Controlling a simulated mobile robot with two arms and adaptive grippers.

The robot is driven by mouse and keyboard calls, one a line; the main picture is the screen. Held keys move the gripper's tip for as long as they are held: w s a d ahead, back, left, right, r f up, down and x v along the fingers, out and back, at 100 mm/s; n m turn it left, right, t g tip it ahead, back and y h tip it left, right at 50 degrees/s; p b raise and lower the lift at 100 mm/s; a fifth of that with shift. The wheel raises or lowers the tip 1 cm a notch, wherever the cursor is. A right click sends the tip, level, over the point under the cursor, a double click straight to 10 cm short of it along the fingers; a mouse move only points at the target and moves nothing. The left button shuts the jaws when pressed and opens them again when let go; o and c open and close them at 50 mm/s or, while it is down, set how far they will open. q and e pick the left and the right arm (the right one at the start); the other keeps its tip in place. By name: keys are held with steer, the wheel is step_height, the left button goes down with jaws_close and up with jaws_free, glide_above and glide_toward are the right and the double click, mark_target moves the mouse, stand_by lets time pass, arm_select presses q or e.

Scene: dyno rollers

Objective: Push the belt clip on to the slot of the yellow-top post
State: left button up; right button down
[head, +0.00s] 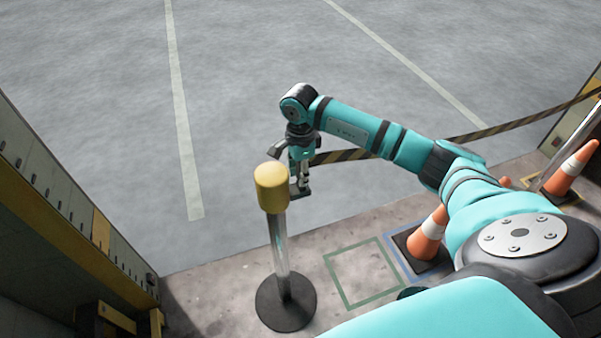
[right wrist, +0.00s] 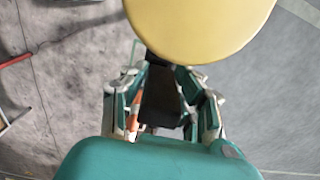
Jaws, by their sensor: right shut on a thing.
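The yellow-top post (head: 271,187) stands upright on a round black base, with a grey metal pole below its yellow cap. The cap also fills the top of the right wrist view (right wrist: 200,25). My right gripper (head: 301,181) points down just right of the cap, shut on the dark belt clip (right wrist: 162,98). The black-and-yellow striped belt (head: 480,134) runs from the gripper to the upper right. In the right wrist view the clip sits between the fingers, close to the cap. The post's slot is hidden, and I cannot tell whether the clip touches it. My left gripper is out of view.
Orange-and-white cones (head: 428,236) stand to the right, partly behind my right arm. A green square outline (head: 365,272) marks the floor right of the post base. A yellow-and-grey structure (head: 60,205) borders the left side. The grey floor beyond the post is clear.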

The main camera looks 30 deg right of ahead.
steer(key=shift+f+b, duration=0.65)
steer(key=shift+b, duration=0.1)
stand_by(0.6)
steer(key=c, duration=0.9)
jaws_free()
steer(key=shift+c, duration=0.2)
steer(key=shift+r, duration=0.1)
